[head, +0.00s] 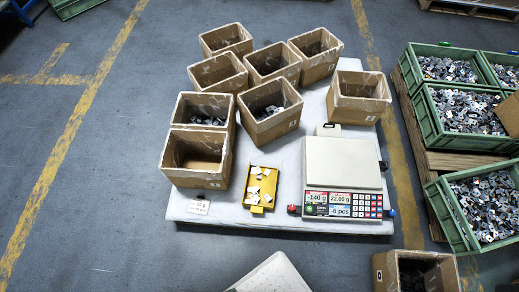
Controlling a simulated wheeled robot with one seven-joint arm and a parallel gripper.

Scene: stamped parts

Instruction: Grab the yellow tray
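The yellow tray (266,184) lies on the pale tabletop in the head view, just left of the scale and right of the front cardboard boxes. Several small whitish parts lie in it. Its narrow end with a tab points towards the bottom of the picture. No fingers of my gripper show in this view, so I cannot see whether it is open or shut.
A counting scale (342,163) stands right of the tray. Cardboard boxes (195,156) crowd the table's left and back. A small label card (198,206) lies at front left. Green crates (433,112) of metal parts stand at right. A pale shape (272,275) shows at the bottom edge.

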